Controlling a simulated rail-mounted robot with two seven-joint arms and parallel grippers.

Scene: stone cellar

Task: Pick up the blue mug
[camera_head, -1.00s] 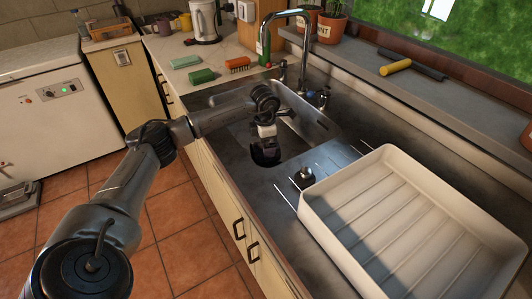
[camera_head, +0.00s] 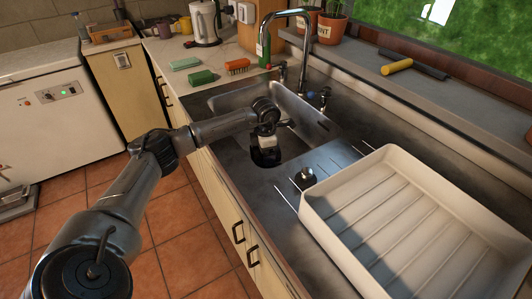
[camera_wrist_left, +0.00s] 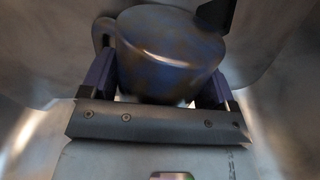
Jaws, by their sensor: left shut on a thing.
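The blue mug (camera_wrist_left: 170,55), dark blue with brownish mottling, sits between the fingers of my left gripper in the left wrist view. Its handle is at the left. My left gripper (camera_wrist_left: 155,90) is shut on the mug, with a finger at each side of it. In the head view my left gripper (camera_head: 266,155) points down inside the steel sink basin. There the mug cannot be told apart from the dark fingers. Whether the mug touches the basin floor is unclear. My right gripper is not in view.
The sink basin (camera_head: 228,98) has walls close around the gripper. A tall tap (camera_head: 290,14) stands behind it. A white ribbed tray (camera_head: 340,245) stands to the right on the drainer. Sponges (camera_head: 201,77) and a brush (camera_head: 238,66) lie on the counter behind.

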